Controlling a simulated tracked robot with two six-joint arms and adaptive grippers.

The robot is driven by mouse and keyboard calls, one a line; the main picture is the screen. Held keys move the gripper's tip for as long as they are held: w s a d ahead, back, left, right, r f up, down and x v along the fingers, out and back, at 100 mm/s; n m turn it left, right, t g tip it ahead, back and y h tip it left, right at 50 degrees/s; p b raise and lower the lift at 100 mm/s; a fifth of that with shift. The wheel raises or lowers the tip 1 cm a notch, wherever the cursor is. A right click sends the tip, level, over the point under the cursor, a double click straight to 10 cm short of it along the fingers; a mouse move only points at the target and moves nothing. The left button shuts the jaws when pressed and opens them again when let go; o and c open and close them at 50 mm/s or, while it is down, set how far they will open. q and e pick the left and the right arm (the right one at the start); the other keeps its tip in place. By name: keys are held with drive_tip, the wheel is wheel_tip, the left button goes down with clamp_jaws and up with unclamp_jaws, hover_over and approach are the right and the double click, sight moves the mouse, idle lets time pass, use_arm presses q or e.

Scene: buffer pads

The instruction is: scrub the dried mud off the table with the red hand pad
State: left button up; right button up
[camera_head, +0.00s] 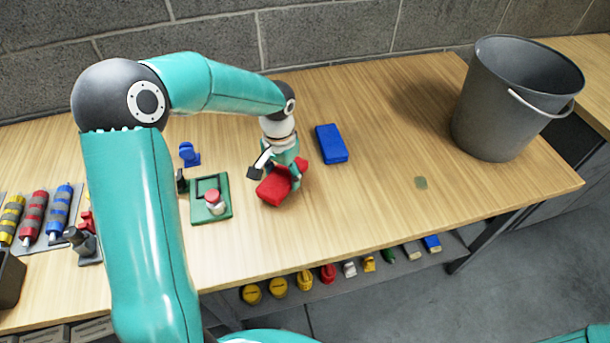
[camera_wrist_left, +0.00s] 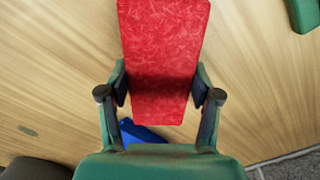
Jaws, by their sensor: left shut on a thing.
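My left gripper (camera_head: 281,172) is shut on the red hand pad (camera_head: 272,189), which looks tilted. I cannot tell whether the pad touches the table. In the left wrist view the pad (camera_wrist_left: 163,62) sits between the two fingers of the left gripper (camera_wrist_left: 160,98). The mud (camera_head: 421,182) is a small grey-green patch on the right part of the wooden table (camera_head: 370,215), well apart from the pad. It also shows in the left wrist view (camera_wrist_left: 27,131) at the left. My right gripper is not in view.
A blue pad (camera_head: 331,144) lies just right of my left gripper. A green tray (camera_head: 228,210) with a red-topped piece (camera_head: 213,200) is on its left. A dark bucket (camera_head: 495,110) stands at the back right. The table around the mud is clear.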

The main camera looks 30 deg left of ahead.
use_arm(q)
drive_tip(key=shift+s+r+p, duration=0.25)
drive_tip(key=shift+r+p, duration=0.05)
drive_tip(key=shift+r, duration=0.85)
drive_tip(key=shift+w+r+p, duration=0.15)
drive_tip(key=shift+r+p, duration=0.5)
drive_tip(key=shift+p, duration=0.15)
drive_tip(key=shift+r+p, duration=0.9)
drive_tip(key=shift+r, duration=0.35)
drive_tip(key=shift+r, duration=0.1)
